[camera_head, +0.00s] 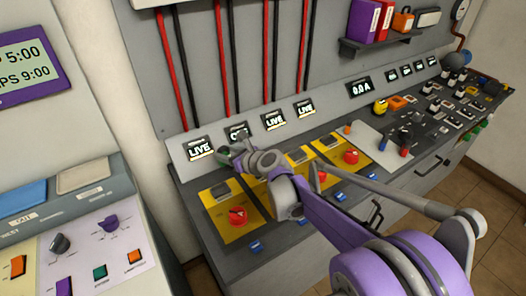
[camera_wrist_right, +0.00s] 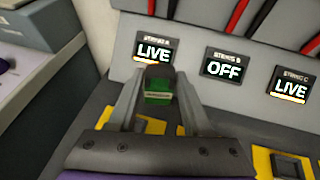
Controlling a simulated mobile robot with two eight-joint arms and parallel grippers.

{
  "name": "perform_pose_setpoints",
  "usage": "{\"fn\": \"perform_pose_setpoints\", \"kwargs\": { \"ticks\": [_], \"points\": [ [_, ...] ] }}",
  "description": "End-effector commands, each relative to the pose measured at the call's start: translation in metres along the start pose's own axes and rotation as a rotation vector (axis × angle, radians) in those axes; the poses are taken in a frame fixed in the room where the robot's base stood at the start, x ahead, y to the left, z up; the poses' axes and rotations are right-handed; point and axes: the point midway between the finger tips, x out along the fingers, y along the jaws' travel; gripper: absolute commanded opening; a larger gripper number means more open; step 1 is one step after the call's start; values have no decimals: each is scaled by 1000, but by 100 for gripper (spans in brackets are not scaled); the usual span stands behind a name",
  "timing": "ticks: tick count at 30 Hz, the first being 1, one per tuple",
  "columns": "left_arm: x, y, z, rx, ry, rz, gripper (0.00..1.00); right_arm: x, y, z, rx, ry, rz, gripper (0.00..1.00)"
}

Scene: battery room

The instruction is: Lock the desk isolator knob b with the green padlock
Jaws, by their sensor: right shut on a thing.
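My right gripper (camera_head: 228,155) is shut on the green padlock (camera_wrist_right: 158,90), held up in front of the String A and B displays, above the desk. The padlock's green body and dark upper part show between the fingers in the wrist view. The String B display (camera_wrist_right: 223,68) reads OFF. On the desk, a red knob (camera_head: 238,216) sits on the leftmost yellow plate (camera_head: 222,200). The second yellow plate is partly covered by my right arm, and I cannot make out knob b there. The padlock is apart from the knobs. My left gripper is not in view.
The String A display (camera_wrist_right: 155,47) and String C display (camera_wrist_right: 290,85) read LIVE. Another red knob (camera_head: 350,156) is further right. A shelf with binders (camera_head: 364,20) hangs at upper right. A second console (camera_head: 75,225) stands at left.

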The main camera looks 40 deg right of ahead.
Motion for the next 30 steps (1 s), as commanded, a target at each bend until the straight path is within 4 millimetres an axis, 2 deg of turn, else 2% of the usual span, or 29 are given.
{"fn": "perform_pose_setpoints", "kwargs": {
  "ticks": [1,3,6,9,12,17,30],
  "points": [
    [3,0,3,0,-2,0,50,-9,-26,-9,19,0,-48,0],
    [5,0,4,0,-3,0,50,-20,-54,-18,40,-1,-100,0],
    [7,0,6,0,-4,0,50,-33,-82,-26,63,-3,-155,0],
    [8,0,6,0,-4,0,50,-42,-99,-32,77,-5,-189,0],
    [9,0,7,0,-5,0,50,-46,-106,-35,83,-6,-203,0],
    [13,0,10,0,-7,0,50,-44,-107,-41,84,-5,-205,0],
    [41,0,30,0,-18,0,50,-27,-106,-80,83,-5,-203,0]
  ]
}}
